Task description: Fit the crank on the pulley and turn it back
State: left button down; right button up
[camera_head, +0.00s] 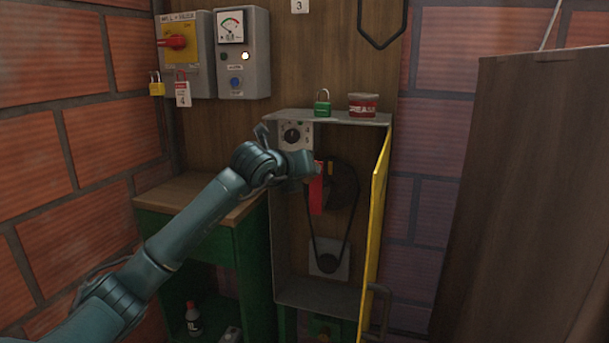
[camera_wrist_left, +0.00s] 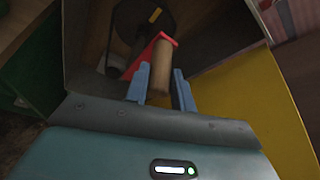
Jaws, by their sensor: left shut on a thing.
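The crank has a red arm (camera_head: 316,195) and a wooden handle (camera_wrist_left: 161,72). My left gripper (camera_wrist_left: 160,84) is shut on the handle, with one blue finger on each side of it. In the head view, my left gripper (camera_head: 312,168) is inside the open cabinet, in front of the large dark pulley (camera_head: 344,188). The red arm hangs down across the pulley's left part. In the wrist view it reaches over the pulley (camera_wrist_left: 146,18). I cannot tell whether the crank is seated on the hub. My right gripper is in neither view.
The grey cabinet (camera_head: 284,225) has its yellow door (camera_head: 377,220) swung open on the right. A belt runs down to a small lower pulley (camera_head: 327,263). A green padlock (camera_head: 322,104) and a red tin (camera_head: 362,105) stand on top. A wooden panel (camera_head: 530,190) fills the right side.

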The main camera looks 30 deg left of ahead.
pick_arm(q)
jog(key=shift+w+a+r, duration=0.1)
jog(key=shift+w+a, duration=0.05)
jog(key=shift+w, duration=0.55)
dwell(1.5)
jog(key=shift+w+a, duration=0.25)
jog(key=shift+w, duration=0.9)
dwell(0.5)
dwell(0.3)
jog(key=shift+s+a+n+t+h+b, duration=0.2)
jog(key=shift+a+n+b, duration=0.1)
jog(key=shift+a+b, duration=0.25)
jog(key=shift+s+a+n+t+h+b, duration=0.1)
jog(key=shift+a+n+h+b, duration=0.1)
jog(key=shift+a+n+b, duration=0.3)
jog(key=shift+d, duration=0.1)
jog(key=shift+s+a+f+n+h+b, duration=0.1)
jog(key=shift+a+f+n+h+b, duration=0.1)
jog(key=shift+a+b, duration=0.3)
jog(key=shift+s+a+f+n+h+b, duration=0.1)
jog(key=shift+a+f+n+h+b, duration=0.1)
jog(key=shift+a+b, duration=0.3)
jog(key=shift+d, duration=0.15)
